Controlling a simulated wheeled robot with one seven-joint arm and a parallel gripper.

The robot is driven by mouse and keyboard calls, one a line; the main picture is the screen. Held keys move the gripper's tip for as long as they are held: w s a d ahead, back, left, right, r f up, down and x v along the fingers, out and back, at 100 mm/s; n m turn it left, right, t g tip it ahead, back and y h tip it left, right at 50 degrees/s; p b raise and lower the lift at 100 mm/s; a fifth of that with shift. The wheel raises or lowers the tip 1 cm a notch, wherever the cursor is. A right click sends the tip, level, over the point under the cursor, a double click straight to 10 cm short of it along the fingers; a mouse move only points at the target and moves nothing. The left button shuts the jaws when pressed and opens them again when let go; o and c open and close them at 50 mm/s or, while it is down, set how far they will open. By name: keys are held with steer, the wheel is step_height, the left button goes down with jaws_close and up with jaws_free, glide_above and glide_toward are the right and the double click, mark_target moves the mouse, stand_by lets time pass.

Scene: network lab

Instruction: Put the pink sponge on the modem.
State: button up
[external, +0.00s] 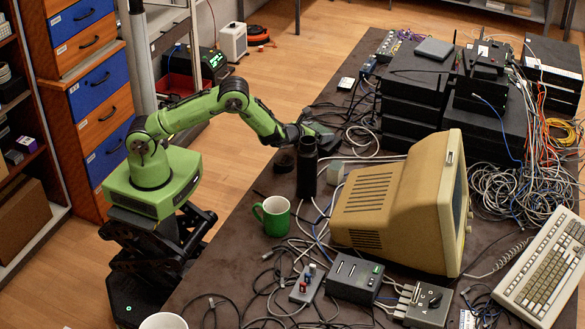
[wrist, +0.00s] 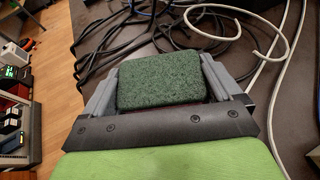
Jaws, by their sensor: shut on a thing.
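My gripper (external: 316,130) is at the end of the outstretched green arm, above the left side of the table near tangled cables. In the wrist view, my gripper (wrist: 167,68) is shut on a block-shaped sponge (wrist: 160,86), with one finger at each side. The face towards the wrist camera is rough and dark green; only a thin reddish edge shows below it. I cannot be sure which device is the modem. A black box with a green light (external: 355,278) stands at the front, and a black device with antennas (external: 484,62) sits on stacked boxes at the back.
A dark cylinder (external: 307,168) stands close below my gripper. A green mug (external: 273,216), a pale block (external: 337,172) and a beige monitor (external: 395,205) are nearby. Cables (external: 370,138) cover much of the table. A keyboard (external: 545,265) lies at the right.

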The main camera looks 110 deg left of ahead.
steer(key=o, duration=0.7)
steer(key=shift+d+r, duration=0.1)
steer(key=shift+r, duration=0.15)
steer(key=p+v, duration=0.1)
steer(key=v, duration=1)
steer(key=shift+s+d+r+p, duration=0.1)
steer(key=shift+s+d+p, duration=0.15)
steer(key=shift+p, duration=0.15)
